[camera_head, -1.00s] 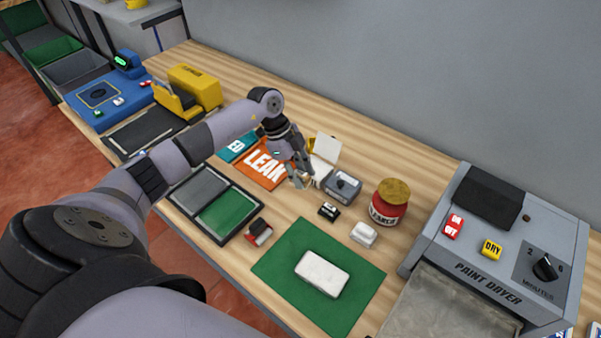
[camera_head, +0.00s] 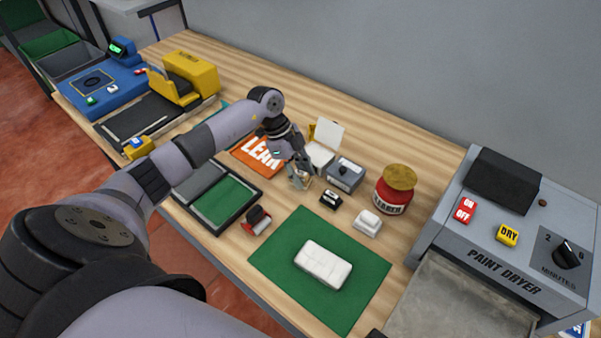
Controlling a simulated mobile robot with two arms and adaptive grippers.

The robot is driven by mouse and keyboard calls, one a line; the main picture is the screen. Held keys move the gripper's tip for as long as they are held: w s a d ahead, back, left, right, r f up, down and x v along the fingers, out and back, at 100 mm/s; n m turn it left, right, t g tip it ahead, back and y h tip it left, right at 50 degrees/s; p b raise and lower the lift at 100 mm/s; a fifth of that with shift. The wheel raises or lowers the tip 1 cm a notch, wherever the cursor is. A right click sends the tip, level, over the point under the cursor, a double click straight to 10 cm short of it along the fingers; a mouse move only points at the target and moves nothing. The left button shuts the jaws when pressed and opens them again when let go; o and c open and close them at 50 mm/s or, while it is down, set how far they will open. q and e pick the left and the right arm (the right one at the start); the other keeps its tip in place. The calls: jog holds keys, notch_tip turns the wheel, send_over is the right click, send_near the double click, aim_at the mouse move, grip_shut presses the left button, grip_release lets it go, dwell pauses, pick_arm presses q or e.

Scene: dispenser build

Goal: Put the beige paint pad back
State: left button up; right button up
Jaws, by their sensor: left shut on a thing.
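My left gripper (camera_head: 300,181) is shut on a small beige thing, which looks like the beige paint pad (camera_head: 302,174). The fingers hide most of the pad. They are over the bench, just left of a small grey box with a dark knob (camera_head: 345,173) and in front of an open white case (camera_head: 321,149). I cannot tell whether the pad touches the bench. My right gripper is not in view.
A green mat (camera_head: 275,262) bears a white block (camera_head: 323,265). A black tray with grey and green sections (camera_head: 226,202), a red-and-black item (camera_head: 257,220), a red jar (camera_head: 392,197) and a paint dryer (camera_head: 495,235) stand around. Bare bench lies behind the jar.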

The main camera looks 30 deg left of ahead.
pick_arm(q)
jog(key=shift+f, duration=0.5)
jog(key=o, duration=1.1)
jog(key=o, duration=0.7)
jog(key=shift+r, duration=0.1)
jog(key=shift+c, duration=0.2)
jog(key=shift+w, duration=0.1)
jog(key=shift+r+p, duration=1)
jog(key=shift+r, duration=0.2)
jog(key=shift+r+p, duration=2.75)
